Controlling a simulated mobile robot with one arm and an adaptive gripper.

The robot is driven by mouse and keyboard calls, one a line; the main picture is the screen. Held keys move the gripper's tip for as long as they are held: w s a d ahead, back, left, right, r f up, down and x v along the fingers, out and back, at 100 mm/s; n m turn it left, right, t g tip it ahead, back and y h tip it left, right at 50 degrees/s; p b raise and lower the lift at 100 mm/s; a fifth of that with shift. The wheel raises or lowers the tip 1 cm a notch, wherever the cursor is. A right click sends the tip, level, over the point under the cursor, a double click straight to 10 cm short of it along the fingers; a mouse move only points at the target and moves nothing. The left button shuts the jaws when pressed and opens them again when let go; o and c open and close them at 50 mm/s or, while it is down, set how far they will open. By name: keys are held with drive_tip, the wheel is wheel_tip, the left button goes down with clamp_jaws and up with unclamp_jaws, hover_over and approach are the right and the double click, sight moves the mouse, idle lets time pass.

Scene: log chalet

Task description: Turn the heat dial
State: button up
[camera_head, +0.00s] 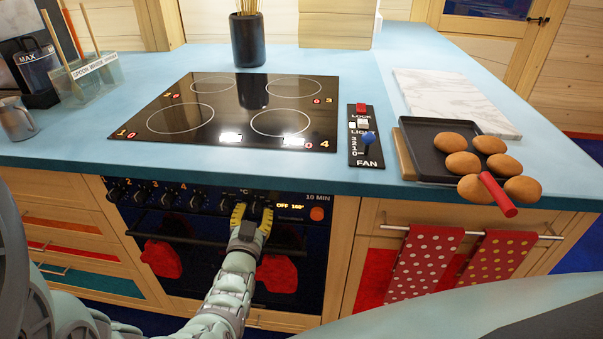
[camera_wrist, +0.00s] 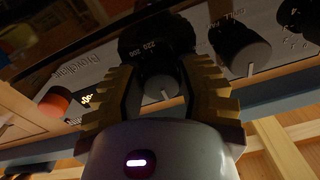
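The heat dial (camera_wrist: 160,84) is a dark round knob on the oven's front panel, with a pale pointer line and a numbered ring behind it showing 220. In the wrist view it sits between the two yellow-edged fingers of my gripper (camera_wrist: 162,92). The fingers stand apart, one on each side of the knob. Whether their dark pads touch it is hard to tell. In the head view my gripper (camera_head: 253,215) is at the panel, below the °C mark, and largely hides the dial.
A second knob (camera_wrist: 240,50) is close beside the dial, and an orange button (camera_head: 317,213) is beyond the display. The oven handle (camera_head: 180,240) runs below the panel. The blue counter (camera_head: 270,165) overhangs above, with a black hob (camera_head: 225,115). Spotted towels (camera_head: 420,265) hang right.

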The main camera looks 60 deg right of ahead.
drive_tip(key=o, duration=0.5)
